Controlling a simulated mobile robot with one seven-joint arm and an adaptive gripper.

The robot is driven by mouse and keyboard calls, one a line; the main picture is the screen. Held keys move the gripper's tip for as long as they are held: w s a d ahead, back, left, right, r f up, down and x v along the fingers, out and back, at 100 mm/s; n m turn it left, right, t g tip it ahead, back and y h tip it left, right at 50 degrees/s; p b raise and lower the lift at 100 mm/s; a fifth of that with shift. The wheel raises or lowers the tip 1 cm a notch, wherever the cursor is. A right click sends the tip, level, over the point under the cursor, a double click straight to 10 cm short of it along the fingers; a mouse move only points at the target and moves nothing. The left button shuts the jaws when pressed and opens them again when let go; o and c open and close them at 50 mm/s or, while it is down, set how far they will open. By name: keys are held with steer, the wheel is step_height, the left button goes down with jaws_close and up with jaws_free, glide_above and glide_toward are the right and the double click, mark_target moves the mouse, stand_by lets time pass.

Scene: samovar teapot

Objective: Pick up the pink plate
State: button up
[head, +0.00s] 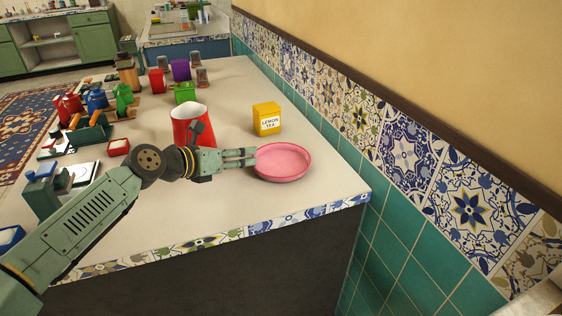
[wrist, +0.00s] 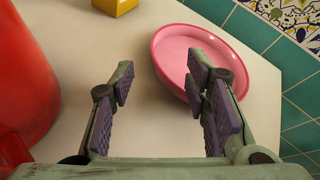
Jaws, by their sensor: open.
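The pink plate (head: 284,161) is round and shallow and sits on the pale counter near its right end. In the wrist view the plate (wrist: 180,38) is at the upper right, partly hidden by my right finger. My gripper (head: 252,157) is open and comes in from the left at the plate's left rim. In the wrist view my gripper (wrist: 158,83) has its right finger over the near part of the plate. Its left finger is over bare counter, left of the plate. Whether a finger touches the plate I cannot tell. Nothing is between the fingers' pads.
A red container (head: 186,128) stands close behind my gripper; it fills the left of the wrist view (wrist: 25,70). A yellow lemon tea box (head: 267,119) stands behind the plate. A tiled wall (head: 385,150) runs along the right. Several colored containers crowd the left.

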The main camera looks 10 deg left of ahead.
mark_target(255, 156)
steer(key=p+x, duration=0.2)
steer(key=x, duration=0.2)
steer(key=shift+w+d, duration=0.2)
steer(key=shift+w, duration=0.05)
steer(key=shift+w+d+f, duration=0.15)
steer(key=shift+w+f, duration=0.05)
steer(key=shift+w, duration=0.1)
jaws_close()
steer(key=shift+s, duration=0.1)
